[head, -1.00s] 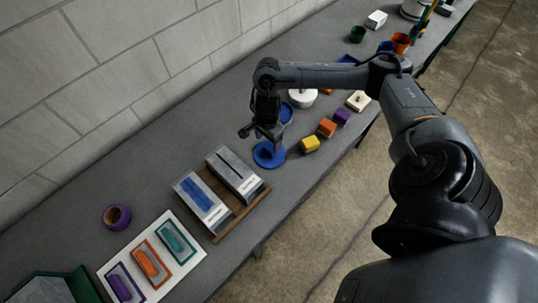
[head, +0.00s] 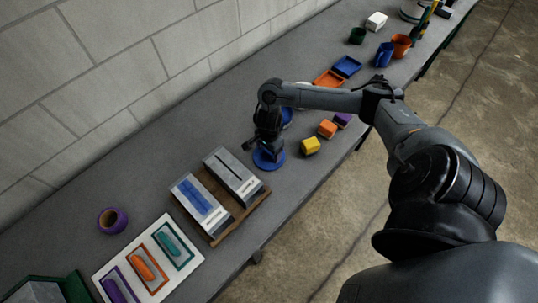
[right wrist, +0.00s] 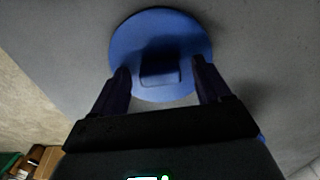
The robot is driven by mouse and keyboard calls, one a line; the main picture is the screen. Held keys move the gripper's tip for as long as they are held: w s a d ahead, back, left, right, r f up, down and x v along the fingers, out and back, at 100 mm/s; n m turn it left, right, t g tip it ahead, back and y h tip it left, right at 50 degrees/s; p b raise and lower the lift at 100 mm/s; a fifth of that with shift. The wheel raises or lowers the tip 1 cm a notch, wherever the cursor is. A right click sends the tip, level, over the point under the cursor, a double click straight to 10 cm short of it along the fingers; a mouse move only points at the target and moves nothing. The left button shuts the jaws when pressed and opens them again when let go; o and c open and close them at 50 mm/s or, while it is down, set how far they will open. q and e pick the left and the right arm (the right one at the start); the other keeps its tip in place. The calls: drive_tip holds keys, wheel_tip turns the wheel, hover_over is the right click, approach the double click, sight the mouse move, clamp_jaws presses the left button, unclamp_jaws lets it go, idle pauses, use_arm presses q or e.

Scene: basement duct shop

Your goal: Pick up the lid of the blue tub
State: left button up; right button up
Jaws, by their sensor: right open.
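The blue lid (head: 268,165) is a round disc lying flat on the grey bench. In the right wrist view the lid (right wrist: 160,30) has a raised blue handle (right wrist: 160,73) at its middle. My right gripper (head: 266,146) is just above the lid. In the wrist view my right gripper (right wrist: 162,83) is open, with a finger on either side of the handle and gaps between. A blue object (head: 287,116), perhaps the tub, is mostly hidden behind my right arm. My left gripper is not in view.
A wooden tray (head: 212,234) with two grey boxes stands close to the lid's left. Yellow (head: 310,146), orange (head: 327,129) and purple (head: 343,120) blocks lie to its right. A purple ring-shaped pot (head: 112,221) and a white board (head: 196,258) are farther left.

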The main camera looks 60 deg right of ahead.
drive_tip(key=shift+c, duration=0.2)
drive_tip(key=c, duration=1.1)
drive_tip(key=shift+r, duration=0.25)
